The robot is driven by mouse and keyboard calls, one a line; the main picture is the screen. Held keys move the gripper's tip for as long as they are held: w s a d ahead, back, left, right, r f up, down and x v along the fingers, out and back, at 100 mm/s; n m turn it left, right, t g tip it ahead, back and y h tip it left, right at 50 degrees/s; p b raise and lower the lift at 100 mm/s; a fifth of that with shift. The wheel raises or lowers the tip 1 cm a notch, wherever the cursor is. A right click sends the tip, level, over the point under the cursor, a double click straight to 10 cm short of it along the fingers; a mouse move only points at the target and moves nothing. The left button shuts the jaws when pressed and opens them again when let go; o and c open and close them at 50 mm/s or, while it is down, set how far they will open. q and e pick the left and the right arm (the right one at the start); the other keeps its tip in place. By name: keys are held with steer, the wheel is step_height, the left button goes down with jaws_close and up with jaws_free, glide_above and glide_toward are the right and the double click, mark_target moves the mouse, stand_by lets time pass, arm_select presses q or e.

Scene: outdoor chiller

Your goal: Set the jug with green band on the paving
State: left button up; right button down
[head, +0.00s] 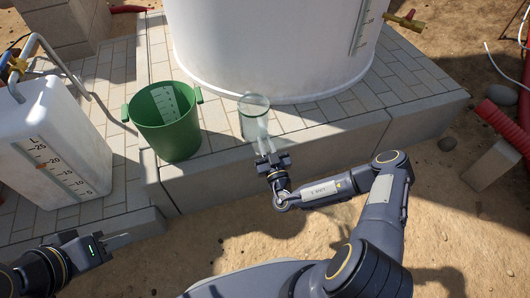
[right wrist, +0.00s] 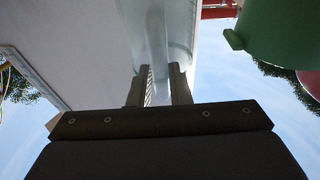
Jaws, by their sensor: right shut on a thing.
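A clear jug (head: 254,122) with a greenish rim is at the front of the paved ledge (head: 215,150) in the head view, right of the green bucket. My right gripper (head: 266,144) is shut on its near side. In the right wrist view the jug (right wrist: 160,35) fills the space between the two fingers (right wrist: 159,86). The jug looks upright; I cannot tell whether its base touches the paving. My left gripper (head: 118,240) is at the lower left, away from the jug; its finger opening cannot be made out.
A green bucket (head: 168,135) stands left of the jug, and a white graduated container (head: 55,150) farther left. A large white tank (head: 270,50) stands close behind the jug. Bare paving lies right of the jug. A red corrugated hose (head: 497,118) lies at the right.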

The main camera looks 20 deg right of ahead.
steer(key=shift+w+d+f, duration=0.1)
steer(key=shift+w+f, duration=0.25)
steer(key=shift+f, duration=0.1)
steer(key=shift+w+d+f+b, duration=0.1)
steer(key=shift+w+f+b, duration=0.1)
steer(key=shift+f+b, duration=1.25)
steer(key=shift+f, duration=0.4)
steer(key=c, duration=1.3)
jaws_free()
steer(key=shift+c, duration=0.2)
